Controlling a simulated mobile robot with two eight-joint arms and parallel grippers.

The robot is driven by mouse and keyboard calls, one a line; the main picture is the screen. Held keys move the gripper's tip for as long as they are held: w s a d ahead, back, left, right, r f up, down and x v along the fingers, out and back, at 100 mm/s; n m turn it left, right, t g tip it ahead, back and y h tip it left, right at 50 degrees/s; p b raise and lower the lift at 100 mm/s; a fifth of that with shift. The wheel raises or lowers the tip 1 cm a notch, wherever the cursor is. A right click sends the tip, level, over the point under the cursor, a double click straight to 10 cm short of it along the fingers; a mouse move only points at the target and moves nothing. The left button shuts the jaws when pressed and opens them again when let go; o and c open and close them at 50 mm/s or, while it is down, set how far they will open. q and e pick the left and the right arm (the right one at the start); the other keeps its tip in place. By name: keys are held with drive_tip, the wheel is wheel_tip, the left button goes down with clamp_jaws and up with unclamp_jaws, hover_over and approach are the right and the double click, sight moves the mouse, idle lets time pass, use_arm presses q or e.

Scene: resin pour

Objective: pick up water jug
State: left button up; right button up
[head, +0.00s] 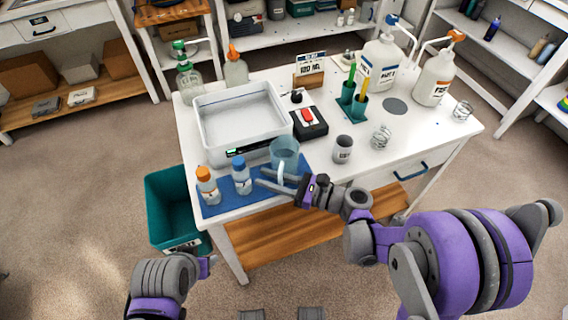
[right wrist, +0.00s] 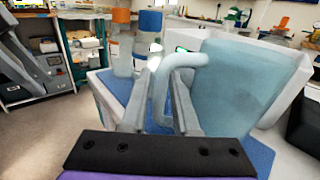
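The water jug (head: 285,153) is a translucent blue vessel with a pale handle, standing upright at the front edge of the white table, on the blue mat (head: 213,207). In the right wrist view the jug (right wrist: 235,90) fills the right side, its handle (right wrist: 185,61) curving down between my fingers. My right gripper (head: 278,182) is at the handle, with its fingers apart on either side of it. I see no clear grip; whether a finger touches the handle is hard to tell. My left gripper (head: 208,266) is low at the front, away from the table, its fingers mostly hidden.
An orange-capped bottle (head: 207,187) and a blue-capped bottle (head: 241,175) stand left of the jug. A white tub (head: 205,125) is behind them. A grey cup (head: 342,149) and a black box with a red switch (head: 309,123) are nearby. A teal bin (head: 168,205) stands on the floor.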

clamp_jaws()
idle(1.4)
